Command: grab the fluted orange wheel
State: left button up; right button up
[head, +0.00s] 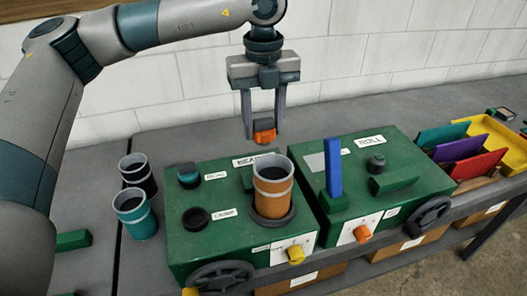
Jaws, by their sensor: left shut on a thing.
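My left gripper (263,134) points straight down above the back of the left green machine. It is shut on a small orange piece, which looks like the fluted orange wheel (264,138). The fingers cover its sides, so its fluting is hard to make out. The wheel is held up in the air, apart from the machine below it. My right gripper is not in this view.
The left green machine (188,245) bears an orange cup (272,190). The right green machine (420,190) has an upright blue bar (333,168). Teal (136,218) and black cups stand left. Coloured plates (463,150) and a yellow tray (510,143) are right.

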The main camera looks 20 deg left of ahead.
aim_at(264, 120)
pick_arm(q)
jog(key=shift+r+b, duration=0.5)
jog(key=shift+r, duration=2)
